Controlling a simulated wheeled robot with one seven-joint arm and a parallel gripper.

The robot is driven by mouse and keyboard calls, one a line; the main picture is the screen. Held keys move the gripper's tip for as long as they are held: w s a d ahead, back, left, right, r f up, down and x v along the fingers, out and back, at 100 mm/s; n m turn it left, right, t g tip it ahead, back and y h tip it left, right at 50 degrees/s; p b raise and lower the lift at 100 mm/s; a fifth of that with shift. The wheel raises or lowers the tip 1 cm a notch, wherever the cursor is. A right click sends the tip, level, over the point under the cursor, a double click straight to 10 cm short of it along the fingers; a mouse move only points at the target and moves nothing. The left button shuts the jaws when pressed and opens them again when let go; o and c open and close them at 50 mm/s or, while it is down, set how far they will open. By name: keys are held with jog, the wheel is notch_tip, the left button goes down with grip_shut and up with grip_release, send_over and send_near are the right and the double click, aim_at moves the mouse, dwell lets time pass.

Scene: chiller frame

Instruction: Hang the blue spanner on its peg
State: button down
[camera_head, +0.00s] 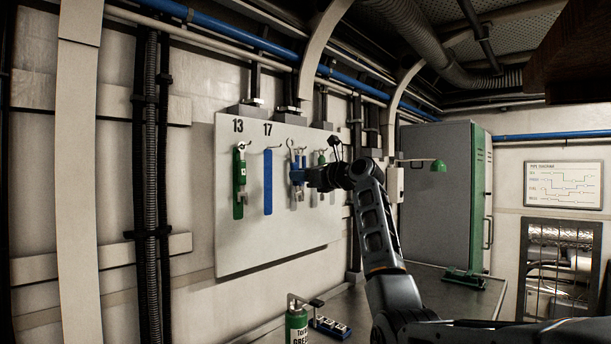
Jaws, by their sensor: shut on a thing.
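A pale peg board (228,240) hangs on the left wall, with pegs marked 13 and 17. A green spanner (240,185) hangs under 13. A flat-looking blue spanner-length shape (267,185) is under the hook at 17. My gripper (300,175) is in front of the board, right of the 17 position. It is shut on the blue spanner (296,174), which stands roughly upright with its metal upper end above the jaws. Its lower part and its gap to the board are hard to make out. My arm and gripper partly cover the green tools behind.
A green grease container (297,327) and a blue socket tray (330,327) stand on the bench below the board. Pipes run overhead.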

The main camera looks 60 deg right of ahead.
jog(key=x, duration=0.6)
jog(key=shift+f, duration=0.45)
jog(key=shift+w, duration=0.15)
dwell(0.7)
jog(key=c, duration=0.9)
grip_release()
jog(key=shift+f, duration=0.1)
jog(key=shift+o, duration=0.2)
jog(key=b+v, duration=0.2)
jog(key=v, duration=0.5)
jog(key=shift+s, duration=0.4)
